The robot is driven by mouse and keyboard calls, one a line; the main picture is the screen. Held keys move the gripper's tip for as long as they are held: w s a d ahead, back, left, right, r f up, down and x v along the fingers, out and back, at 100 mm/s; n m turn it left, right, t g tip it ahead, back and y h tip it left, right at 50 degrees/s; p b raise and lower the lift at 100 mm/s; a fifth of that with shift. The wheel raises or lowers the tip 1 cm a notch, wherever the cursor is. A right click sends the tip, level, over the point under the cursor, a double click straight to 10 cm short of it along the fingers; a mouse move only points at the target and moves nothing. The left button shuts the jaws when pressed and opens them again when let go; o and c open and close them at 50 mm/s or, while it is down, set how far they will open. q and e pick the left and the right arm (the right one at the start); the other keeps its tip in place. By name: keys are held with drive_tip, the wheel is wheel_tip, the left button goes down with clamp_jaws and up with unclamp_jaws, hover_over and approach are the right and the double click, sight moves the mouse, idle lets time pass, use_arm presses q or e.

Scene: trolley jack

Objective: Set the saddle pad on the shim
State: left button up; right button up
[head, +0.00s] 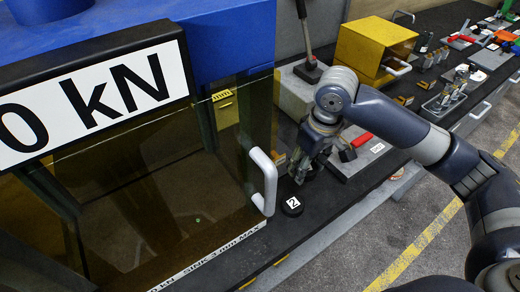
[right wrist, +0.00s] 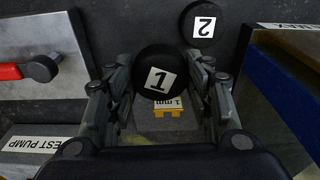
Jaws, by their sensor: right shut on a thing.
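The saddle pad, a round black disc with a white "1" label, shows in the right wrist view (right wrist: 157,72). It sits between the fingertips of my right gripper (right wrist: 160,78), which is shut on it. In the head view my right gripper (head: 310,165) is low over the dark bench, and the pad is hard to make out there. A small piece marked "1 mm", with yellow under the label (right wrist: 168,108), shows between the fingers beyond the pad; it looks like the shim. I cannot tell whether the pad touches it. My left gripper is out of view.
A second black disc marked "2" (head: 292,206) lies on the bench close by. The blue press with its clear door and white handle (head: 265,182) stands at the left.

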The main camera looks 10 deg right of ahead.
drive_tip(key=w+a, duration=0.1)
drive_tip(key=w, duration=0.3)
drive_tip(key=w+a+p, duration=0.1)
drive_tip(key=w, duration=0.1)
drive_tip(key=shift+w+a+f, duration=0.1)
drive_tip(key=shift+a+f, duration=0.1)
drive_tip(key=shift+a, duration=0.15)
drive_tip(key=w+a, duration=0.1)
drive_tip(key=w, duration=0.1)
drive_tip(key=w+p, duration=0.1)
drive_tip(key=w+a, duration=0.1)
drive_tip(key=w, duration=0.1)
drive_tip(key=shift+w+a+f, duration=0.3)
drive_tip(key=shift+a+f, duration=0.05)
drive_tip(key=shift+w+f, duration=0.15)
wheel_tip(320, 180, down, 3)
drive_tip(key=shift+r+p, duration=0.1)
drive_tip(key=shift+p, duration=0.75)
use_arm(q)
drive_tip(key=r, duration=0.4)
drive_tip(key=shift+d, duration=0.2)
use_arm(e)
drive_tip(key=shift+f, duration=0.3)
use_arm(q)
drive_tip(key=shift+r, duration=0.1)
use_arm(e)
drive_tip(key=shift+f, duration=0.1)
